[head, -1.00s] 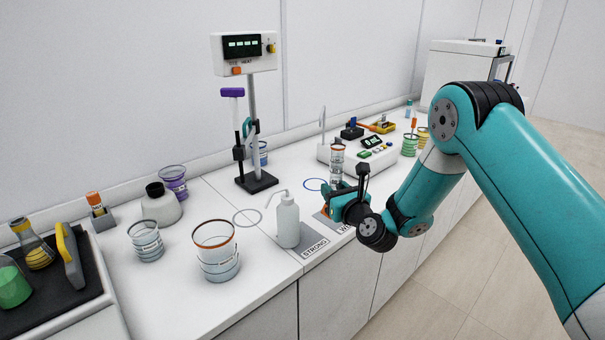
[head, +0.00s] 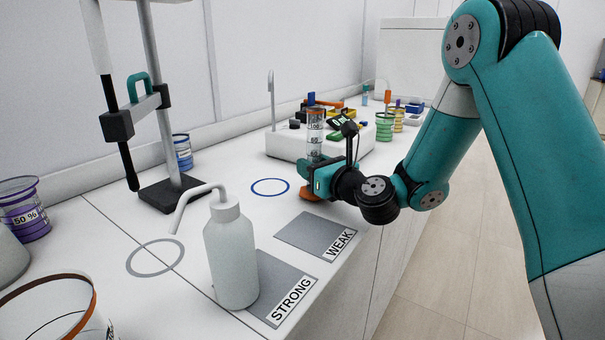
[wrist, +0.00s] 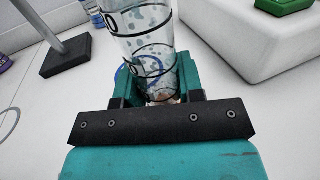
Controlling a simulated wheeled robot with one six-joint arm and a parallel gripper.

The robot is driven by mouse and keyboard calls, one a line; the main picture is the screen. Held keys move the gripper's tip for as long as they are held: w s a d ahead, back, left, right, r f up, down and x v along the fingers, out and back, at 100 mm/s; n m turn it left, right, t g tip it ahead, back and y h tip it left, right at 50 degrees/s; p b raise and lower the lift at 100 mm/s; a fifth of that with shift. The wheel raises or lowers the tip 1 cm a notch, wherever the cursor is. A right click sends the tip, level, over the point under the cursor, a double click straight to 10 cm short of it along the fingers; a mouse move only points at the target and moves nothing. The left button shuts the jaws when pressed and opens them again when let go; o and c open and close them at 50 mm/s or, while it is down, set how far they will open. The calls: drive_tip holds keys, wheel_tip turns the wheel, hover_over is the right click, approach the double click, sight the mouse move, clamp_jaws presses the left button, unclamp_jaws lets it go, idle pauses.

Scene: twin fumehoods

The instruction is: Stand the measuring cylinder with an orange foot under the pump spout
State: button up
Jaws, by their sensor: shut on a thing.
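The measuring cylinder (head: 315,128) is clear with printed marks and an orange foot (head: 309,193). It stands upright in my gripper (head: 318,175), whose jaws are shut around its lower part. In the wrist view the clear cylinder (wrist: 145,45) sits between the teal fingers (wrist: 157,92), and its foot is mostly hidden. I cannot tell whether the foot touches the bench. A white pump-like unit (head: 285,143) stands behind the cylinder, with a thin upright hooked spout (head: 271,95) at its left end. The cylinder is to the right of that spout in the picture, apart from it.
A blue ring (head: 270,187) marks the bench left of my gripper. A white wash bottle (head: 232,258) stands near the grey STRONG mat (head: 276,288); the WEAK mat (head: 312,232) is bare. A stand (head: 170,192) is at left. Green and yellow beakers (head: 385,126) stand behind.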

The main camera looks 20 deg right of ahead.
drive_tip(key=shift+a+r, duration=0.1)
drive_tip(key=shift+a, duration=0.1)
drive_tip(key=shift+r+p, duration=0.1)
drive_tip(key=shift+p, duration=0.2)
drive_tip(key=shift+r+p, duration=0.15)
drive_tip(key=shift+p, duration=0.15)
drive_tip(key=shift+w+a+p, duration=0.1)
drive_tip(key=shift+p, duration=0.25)
drive_tip(key=w+a+p, duration=0.1)
drive_tip(key=p, duration=0.2)
drive_tip(key=w+a+p, duration=0.1)
drive_tip(key=w+p, duration=0.1)
drive_tip(key=p, duration=0.1)
drive_tip(key=w+a+p, duration=0.1)
drive_tip(key=w+p, duration=0.1)
drive_tip(key=p, duration=0.1)
drive_tip(key=shift+a, duration=0.3)
drive_tip(key=w+a+p, duration=0.1)
drive_tip(key=p, duration=0.3)
drive_tip(key=w+a+p, duration=0.1)
drive_tip(key=w+p, duration=0.1)
drive_tip(key=p, duration=0.2)
drive_tip(key=shift+w+a+p, duration=0.2)
drive_tip(key=shift+a+p, duration=0.05)
drive_tip(key=shift+p, duration=0.7)
drive_tip(key=shift+f, duration=0.65)
drive_tip(key=o, duration=1.1)
drive_tip(key=shift+c, duration=0.2)
